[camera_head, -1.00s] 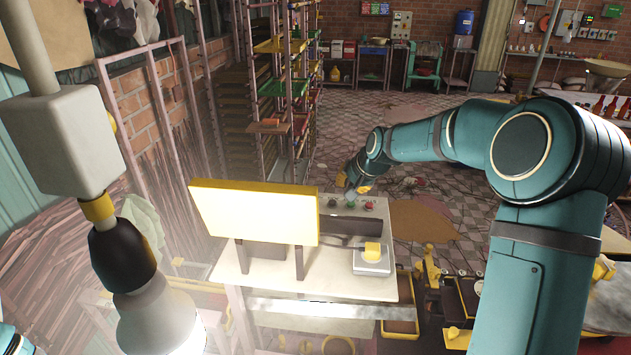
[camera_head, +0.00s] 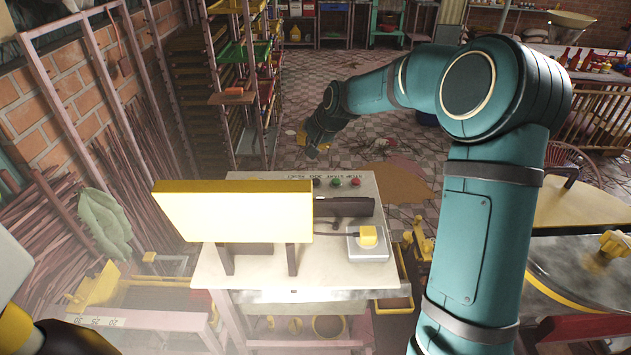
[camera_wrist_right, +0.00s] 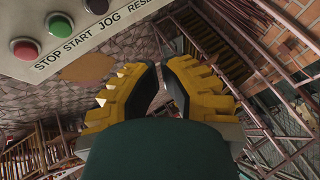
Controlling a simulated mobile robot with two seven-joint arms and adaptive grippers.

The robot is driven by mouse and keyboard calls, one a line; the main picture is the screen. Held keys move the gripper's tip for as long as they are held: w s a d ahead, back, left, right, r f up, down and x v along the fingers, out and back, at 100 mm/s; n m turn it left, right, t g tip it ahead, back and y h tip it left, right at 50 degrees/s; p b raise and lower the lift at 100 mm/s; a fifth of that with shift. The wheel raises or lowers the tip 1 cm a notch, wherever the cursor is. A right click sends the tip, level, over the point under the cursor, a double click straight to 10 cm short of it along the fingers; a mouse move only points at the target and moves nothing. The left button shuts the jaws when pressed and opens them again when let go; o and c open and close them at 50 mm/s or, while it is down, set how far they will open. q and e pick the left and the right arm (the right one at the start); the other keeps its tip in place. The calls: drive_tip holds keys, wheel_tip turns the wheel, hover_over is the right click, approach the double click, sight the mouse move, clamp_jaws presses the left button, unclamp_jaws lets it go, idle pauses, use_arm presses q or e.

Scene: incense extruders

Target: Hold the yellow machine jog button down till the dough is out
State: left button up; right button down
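The machine's control panel (camera_head: 345,192) lies behind a yellow box (camera_head: 232,212) on a pale machine top. Its dark round button (camera_head: 317,182) sits left of a green button (camera_head: 335,183) and a red button (camera_head: 355,182). In the right wrist view, the dark button (camera_wrist_right: 95,5) stands by the label JOG. My right gripper (camera_head: 313,148) hangs beyond the panel's far edge, apart from the buttons. In the right wrist view (camera_wrist_right: 160,66) its fingers arch together almost to the tips, with nothing held. I see no dough.
A small pale box with a yellow knob (camera_head: 368,236) stands on the machine top. A tray rack (camera_head: 238,95) stands at the back left.

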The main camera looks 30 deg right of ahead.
drive_tip(key=b, duration=0.5)
hover_over(316, 182)
drive_tip(key=w, duration=0.2)
drive_tip(key=f, duration=0.7)
drive_tip(key=shift+s+a+f, duration=0.1)
drive_tip(key=shift+a, duration=0.15)
drive_tip(key=shift+f+b, duration=0.4)
drive_tip(key=shift+f, duration=0.2)
drive_tip(key=shift+f+b, duration=0.35)
drive_tip(key=shift+f, duration=0.05)
drive_tip(key=shift+s+f+b, duration=0.1)
drive_tip(key=shift+f+b, duration=0.4)
drive_tip(key=shift+f, duration=0.05)
idle(0.7)
idle(2.9)
drive_tip(key=shift+w+r+p, duration=0.25)
drive_tip(key=shift+r+p, duration=0.45)
drive_tip(key=shift+r, duration=0.25)
